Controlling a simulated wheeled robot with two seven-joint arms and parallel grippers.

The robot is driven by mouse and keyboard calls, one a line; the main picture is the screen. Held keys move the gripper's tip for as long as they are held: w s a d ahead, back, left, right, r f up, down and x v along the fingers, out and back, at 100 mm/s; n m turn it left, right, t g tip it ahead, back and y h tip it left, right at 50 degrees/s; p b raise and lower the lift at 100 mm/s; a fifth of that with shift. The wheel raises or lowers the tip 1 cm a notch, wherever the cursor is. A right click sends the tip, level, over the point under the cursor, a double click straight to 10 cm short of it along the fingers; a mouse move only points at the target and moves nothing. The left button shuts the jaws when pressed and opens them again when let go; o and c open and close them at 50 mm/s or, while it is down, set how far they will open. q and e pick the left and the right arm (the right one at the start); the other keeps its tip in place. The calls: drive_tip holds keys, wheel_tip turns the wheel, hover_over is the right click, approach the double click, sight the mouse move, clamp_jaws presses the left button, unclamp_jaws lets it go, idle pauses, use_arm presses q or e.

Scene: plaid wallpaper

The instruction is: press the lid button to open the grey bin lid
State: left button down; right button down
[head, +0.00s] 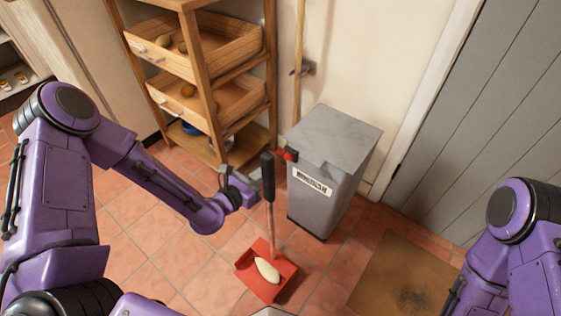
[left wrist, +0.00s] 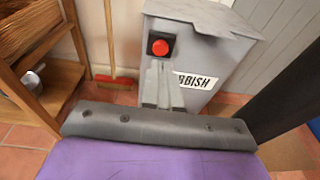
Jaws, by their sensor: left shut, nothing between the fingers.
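The grey bin (head: 318,190) stands against the wall with its flat lid (head: 340,137) down. Its red button (head: 291,155) is on the upper front, left of the white label (head: 312,182). In the left wrist view the button (left wrist: 160,47) sits above and beside the label (left wrist: 196,81), which is partly covered by my fingers. My left gripper (left wrist: 161,68) is shut and empty, its tips just below the button in that view; I cannot tell whether they touch the bin. In the head view the dustpan handle partly hides this gripper. My right gripper is out of view.
A red dustpan (head: 250,262) holding a pale object (head: 267,270) stands before the bin, its black upright handle (head: 268,178) close to my left wrist. A wooden shelf (head: 215,80) is left of the bin. A brown mat (head: 395,275) lies at right.

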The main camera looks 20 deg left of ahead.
sight(287, 154)
use_arm(q)
drive_tip(key=b+x, duration=0.1)
drive_tip(key=x, duration=0.6)
drive_tip(key=shift+w+d+f+b, duration=0.15)
drive_tip(key=shift+b, duration=0.15)
drive_tip(key=shift+w+d, duration=0.1)
drive_tip(key=shift+w, duration=0.2)
